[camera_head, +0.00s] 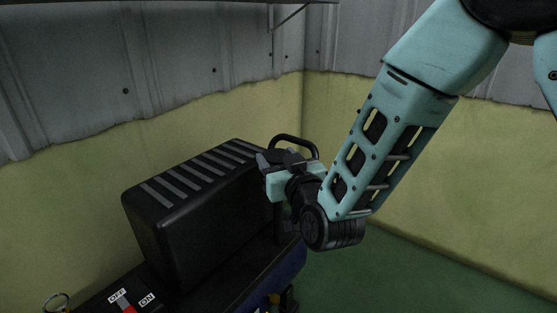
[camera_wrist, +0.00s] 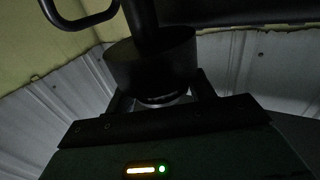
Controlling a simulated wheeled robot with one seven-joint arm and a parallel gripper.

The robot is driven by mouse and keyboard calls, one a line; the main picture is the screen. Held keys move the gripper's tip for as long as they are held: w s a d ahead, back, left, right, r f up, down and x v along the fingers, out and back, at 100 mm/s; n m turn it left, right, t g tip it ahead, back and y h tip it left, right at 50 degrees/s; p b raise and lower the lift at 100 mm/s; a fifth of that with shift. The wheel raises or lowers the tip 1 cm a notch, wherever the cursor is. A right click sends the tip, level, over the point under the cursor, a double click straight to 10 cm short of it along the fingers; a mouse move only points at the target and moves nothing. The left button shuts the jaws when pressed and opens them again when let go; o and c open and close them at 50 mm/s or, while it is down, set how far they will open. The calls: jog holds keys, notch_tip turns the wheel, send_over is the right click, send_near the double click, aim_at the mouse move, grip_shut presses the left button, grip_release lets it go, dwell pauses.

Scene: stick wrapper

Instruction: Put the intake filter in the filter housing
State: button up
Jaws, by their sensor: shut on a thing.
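My gripper (camera_head: 268,163) is at the right end of the black ribbed-top machine (camera_head: 205,225) in the head view. In the wrist view my gripper (camera_wrist: 160,98) is shut on a dark round part (camera_wrist: 152,62), which appears to be the intake filter. A narrower dark post (camera_wrist: 140,16) shows beyond it; I cannot tell whether the two are joined or only line up. The head view does not show the held part clearly, as my gripper covers it. I cannot pick out the filter housing with certainty; it may be at this machine end.
A black loop handle (camera_head: 292,139) stands just behind my gripper; a similar handle (camera_wrist: 68,18) shows at the wrist view's upper left. A red OFF/ON switch (camera_head: 128,309) is at the machine's front. Grey and yellow walls (camera_head: 435,180) enclose the corner. Green floor (camera_head: 385,275) is clear at right.

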jog(key=o, duration=1)
jog(key=shift+s+r+p, duration=0.1)
jog(key=shift+r+p, duration=0.1)
jog(key=shift+p, duration=0.2)
jog(key=p+v, duration=1)
jog(key=v, duration=0.1)
jog(key=shift+s+d, duration=0.15)
jog(key=shift+s, duration=0.2)
jog(key=shift+f, duration=0.1)
